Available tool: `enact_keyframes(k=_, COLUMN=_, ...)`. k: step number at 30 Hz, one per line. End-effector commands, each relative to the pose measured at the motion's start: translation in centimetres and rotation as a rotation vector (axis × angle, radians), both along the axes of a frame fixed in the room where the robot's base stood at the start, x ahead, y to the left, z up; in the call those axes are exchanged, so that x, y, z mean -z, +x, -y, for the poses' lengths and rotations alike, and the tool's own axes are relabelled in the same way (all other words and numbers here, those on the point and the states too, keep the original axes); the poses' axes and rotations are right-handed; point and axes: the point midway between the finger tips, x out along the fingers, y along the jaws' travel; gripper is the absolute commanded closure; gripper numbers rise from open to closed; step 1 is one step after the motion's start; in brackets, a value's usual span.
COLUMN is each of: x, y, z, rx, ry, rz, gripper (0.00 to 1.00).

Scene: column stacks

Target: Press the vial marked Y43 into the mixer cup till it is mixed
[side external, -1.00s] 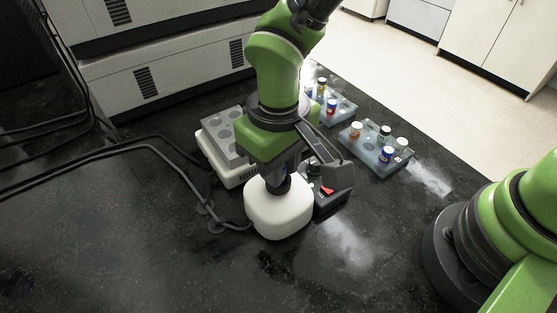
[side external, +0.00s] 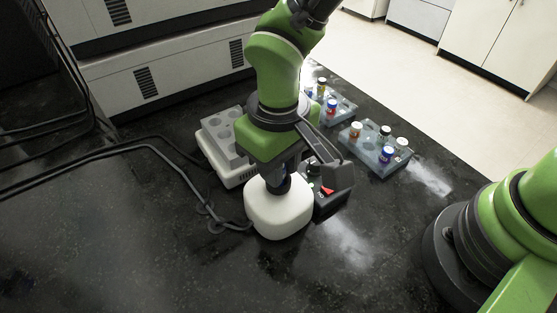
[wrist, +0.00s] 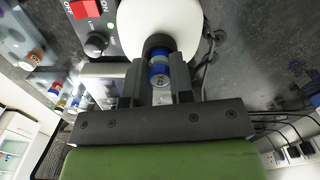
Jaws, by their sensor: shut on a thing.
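The mixer is a white rounded body (side external: 278,212) with a black cup (wrist: 158,42) on top. My gripper (wrist: 158,76) is shut on a vial (wrist: 160,69) with a blue band and a pale, marked end facing the wrist camera. The mark is too small to read surely. The vial's far end is at the black cup and appears to be in it; how deep is hidden. In the side view my gripper (side external: 281,178) is right above the mixer, and the vial is hidden there.
A control box with a red switch (wrist: 85,9) and a knob stands beside the mixer. A white unit with a grey block (side external: 226,132) is behind it. Racks with capped vials (side external: 377,150) are to the right. Cables (side external: 150,148) run to the left; the front bench is clear.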

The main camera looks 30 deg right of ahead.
Motion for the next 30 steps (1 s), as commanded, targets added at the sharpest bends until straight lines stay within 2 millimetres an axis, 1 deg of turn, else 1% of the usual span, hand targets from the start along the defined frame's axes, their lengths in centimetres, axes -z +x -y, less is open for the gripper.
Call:
enact_keyframes(k=8, x=0.0, y=0.0, z=0.0, rx=0.000, ry=0.000, rz=0.000, gripper=0.95)
enact_keyframes(k=11, x=-0.4, y=0.0, z=0.0, rx=0.000, ry=0.000, rz=0.001, gripper=0.95)
enact_keyframes(k=30, x=-5.7, y=0.0, z=0.0, rx=0.000, ry=0.001, rz=0.002, gripper=0.95)
